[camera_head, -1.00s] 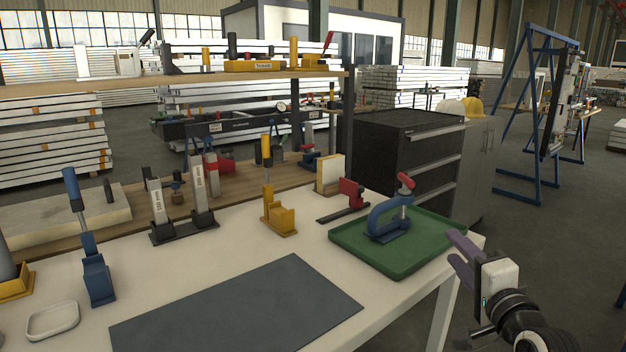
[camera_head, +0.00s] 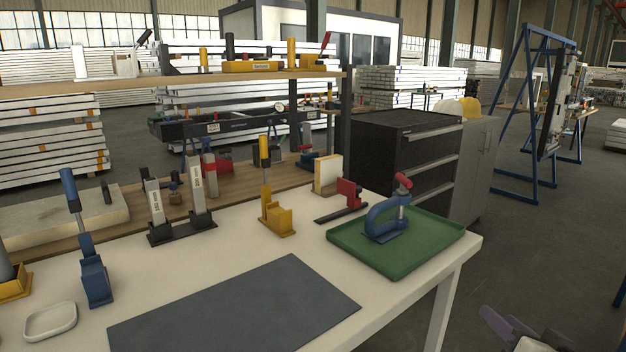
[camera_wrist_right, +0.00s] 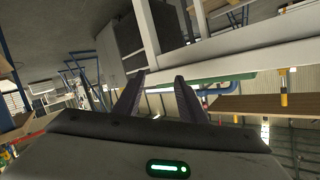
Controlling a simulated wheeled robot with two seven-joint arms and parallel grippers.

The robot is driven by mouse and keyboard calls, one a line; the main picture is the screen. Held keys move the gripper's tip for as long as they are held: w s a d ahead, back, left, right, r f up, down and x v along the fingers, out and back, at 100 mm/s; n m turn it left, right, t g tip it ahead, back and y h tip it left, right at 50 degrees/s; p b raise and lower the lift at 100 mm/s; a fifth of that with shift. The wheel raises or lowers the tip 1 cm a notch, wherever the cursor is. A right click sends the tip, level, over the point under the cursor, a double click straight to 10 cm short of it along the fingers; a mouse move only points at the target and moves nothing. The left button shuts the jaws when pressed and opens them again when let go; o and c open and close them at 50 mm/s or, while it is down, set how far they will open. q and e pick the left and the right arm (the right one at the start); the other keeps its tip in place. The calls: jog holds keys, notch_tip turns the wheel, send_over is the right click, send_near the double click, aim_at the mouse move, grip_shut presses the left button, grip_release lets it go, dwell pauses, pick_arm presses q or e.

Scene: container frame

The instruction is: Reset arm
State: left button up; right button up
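My right gripper (camera_head: 502,320) shows only in part at the bottom right of the head view, off the table's right side and below the tabletop. In the right wrist view its two fingers (camera_wrist_right: 160,76) stand apart with nothing between them, so it is open and empty. The blue clamp with a red knob (camera_head: 385,218) stands on the green tray (camera_head: 432,250) at the table's right end, apart from the gripper. My left gripper is not in view.
The white table (camera_head: 225,262) carries a dark grey mat (camera_head: 235,310), a yellow clamp (camera_head: 277,215), a blue clamp (camera_head: 95,280) and a small white dish (camera_head: 50,321). A black drawer cabinet (camera_head: 390,160) stands behind. The floor right of the table is open.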

jog(key=s+a+f+n+g+y, duration=0.1)
jog(key=s+a+f+n+g, duration=0.35)
jog(key=s+f, duration=0.85)
jog(key=s+a+f+n+g+y, duration=0.1)
jog(key=s+a+f+n+g, duration=0.1)
jog(key=s+a+f+n, duration=0.85)
jog(key=s+a+m+y, duration=0.1)
jog(key=s+a+m, duration=0.3)
jog(key=a+m, duration=0.35)
notch_tip(320, 180, up, 6)
jog(key=d+p, duration=0.1)
jog(key=p, duration=0.8)
jog(key=shift+d+r, duration=0.15)
jog(key=shift+r, duration=0.1)
jog(key=shift+m+t, duration=0.25)
